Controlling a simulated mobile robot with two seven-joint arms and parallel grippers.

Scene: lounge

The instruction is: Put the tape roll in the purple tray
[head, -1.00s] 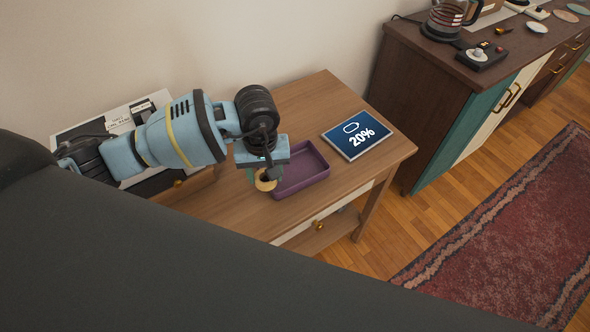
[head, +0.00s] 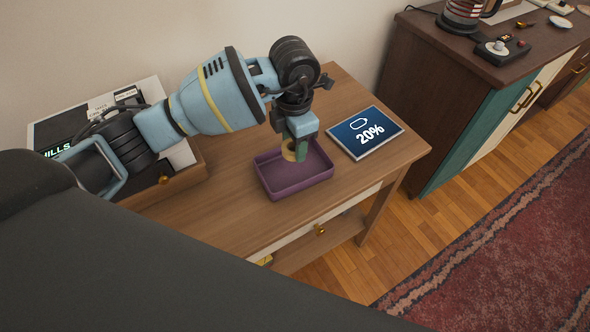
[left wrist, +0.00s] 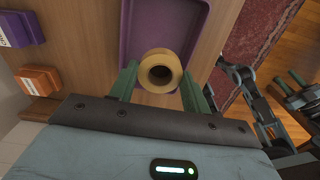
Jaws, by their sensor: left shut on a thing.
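The tape roll (left wrist: 158,72) is tan with a dark core and sits between the green fingers of my left gripper (left wrist: 160,82) in the left wrist view. In the head view the tape roll (head: 289,151) shows beside a green finger of my left gripper (head: 298,152), which is shut on it. The purple tray (head: 291,186) stands on the wooden side table. The gripper and roll appear over the tray's back part; the exact height is hard to tell. The tray (left wrist: 195,22) also shows beyond the roll in the wrist view. My right gripper is not visible in the head view.
A tablet (head: 365,133) showing 20% lies right of the tray. A dark cabinet (head: 440,90) stands at the right, holding a coffee pot (head: 466,12) and small items. Dark boxes or books lie at the table's left, behind my arm. A red rug (head: 500,255) covers the floor.

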